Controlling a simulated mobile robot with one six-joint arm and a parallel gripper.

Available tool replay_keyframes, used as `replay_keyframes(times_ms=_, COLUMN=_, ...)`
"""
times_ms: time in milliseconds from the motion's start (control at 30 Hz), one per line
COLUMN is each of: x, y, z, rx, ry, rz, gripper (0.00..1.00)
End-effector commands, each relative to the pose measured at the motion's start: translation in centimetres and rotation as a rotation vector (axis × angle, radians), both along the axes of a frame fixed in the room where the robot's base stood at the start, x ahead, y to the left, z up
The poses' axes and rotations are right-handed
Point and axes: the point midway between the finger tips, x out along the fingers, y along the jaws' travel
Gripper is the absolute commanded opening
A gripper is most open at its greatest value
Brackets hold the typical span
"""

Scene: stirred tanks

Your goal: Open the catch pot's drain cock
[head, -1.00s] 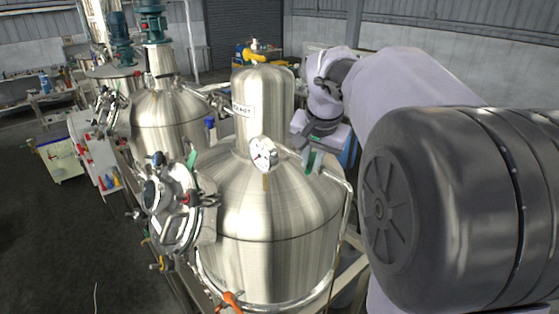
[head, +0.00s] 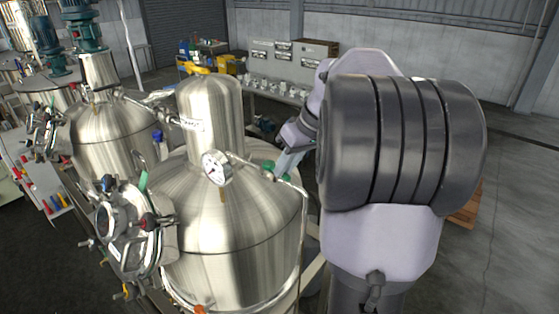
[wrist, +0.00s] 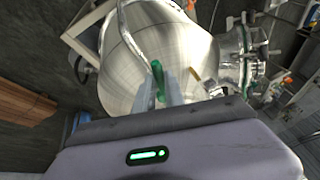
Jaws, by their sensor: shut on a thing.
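In the wrist view a green lever (wrist: 158,78) stands beside a curved steel pipe. My gripper (wrist: 170,88) is shut on this green lever, with its tips against it. In the head view my gripper (head: 285,162) is at the tank's right rear side, and the lever's grip is mostly hidden there.
A clamped manway (head: 125,225) with knobs projects at the tank's front left. A bent pipe (head: 300,220) runs down the tank's right side. More stirred tanks (head: 110,130) stand at left. A bench (head: 275,90) with fittings is behind. The floor at right is mostly clear.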

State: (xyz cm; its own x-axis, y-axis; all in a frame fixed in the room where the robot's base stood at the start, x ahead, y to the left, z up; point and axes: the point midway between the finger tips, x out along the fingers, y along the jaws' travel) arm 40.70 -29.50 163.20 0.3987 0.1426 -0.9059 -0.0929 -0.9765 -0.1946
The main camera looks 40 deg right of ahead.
Motion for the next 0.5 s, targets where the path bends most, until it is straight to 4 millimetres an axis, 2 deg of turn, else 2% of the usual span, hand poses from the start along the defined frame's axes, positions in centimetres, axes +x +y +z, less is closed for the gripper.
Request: replay_keyframes(times_ms=500, x=0.07, y=-0.7, z=0.1, rx=-0.002, ry=-0.002, rz=0.113, gripper=0.0)
